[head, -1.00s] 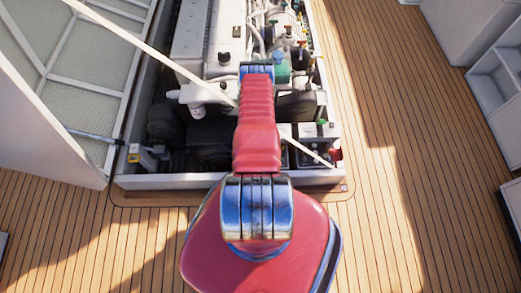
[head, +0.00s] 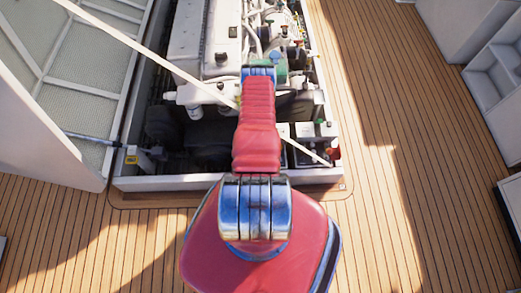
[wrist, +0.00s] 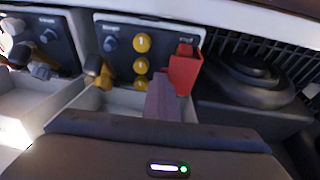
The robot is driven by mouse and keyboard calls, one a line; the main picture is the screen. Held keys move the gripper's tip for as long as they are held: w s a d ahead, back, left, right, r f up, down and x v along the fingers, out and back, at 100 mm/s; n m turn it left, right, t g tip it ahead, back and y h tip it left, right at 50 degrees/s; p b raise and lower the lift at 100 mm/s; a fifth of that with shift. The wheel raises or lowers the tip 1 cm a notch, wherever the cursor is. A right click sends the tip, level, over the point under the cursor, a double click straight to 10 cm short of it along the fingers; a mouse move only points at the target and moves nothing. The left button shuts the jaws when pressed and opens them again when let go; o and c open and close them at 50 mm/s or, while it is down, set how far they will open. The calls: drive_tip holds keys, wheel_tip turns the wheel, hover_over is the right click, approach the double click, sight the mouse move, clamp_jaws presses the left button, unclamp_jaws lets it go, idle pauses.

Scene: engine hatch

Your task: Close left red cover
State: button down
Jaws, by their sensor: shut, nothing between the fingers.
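A red cover (wrist: 184,72) stands up at the right end of a dark switch panel in the wrist view. It looks raised rather than flat. Only this one red cover shows clearly there; I cannot tell whether it is the left one. My gripper (wrist: 163,97) shows as a purplish finger shape just below and left of the red cover. It is shut and empty. I cannot tell whether it touches the cover. In the head view my own red arm hides the gripper, and a small red part (head: 336,152) shows at the hatch's right front corner.
The panel carries several yellow knobs (wrist: 141,65) left of the cover. A second dark panel (wrist: 45,45) stands further left. A dark round part (wrist: 250,75) lies close on the right. A pale strut (head: 150,55) crosses the hatch, and an open hatch lid (head: 35,115) stands left.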

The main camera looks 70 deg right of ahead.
drive_tip(key=shift+w+a+r, duration=0.25)
drive_tip(key=shift+w+a, duration=0.05)
drive_tip(key=shift+w, duration=0.2)
drive_tip(key=shift+r, duration=0.1)
drive_tip(key=shift+r, duration=0.8)
drive_tip(key=s+d+v, duration=0.1)
drive_tip(key=v, duration=1.1)
drive_tip(key=shift+s, duration=0.1)
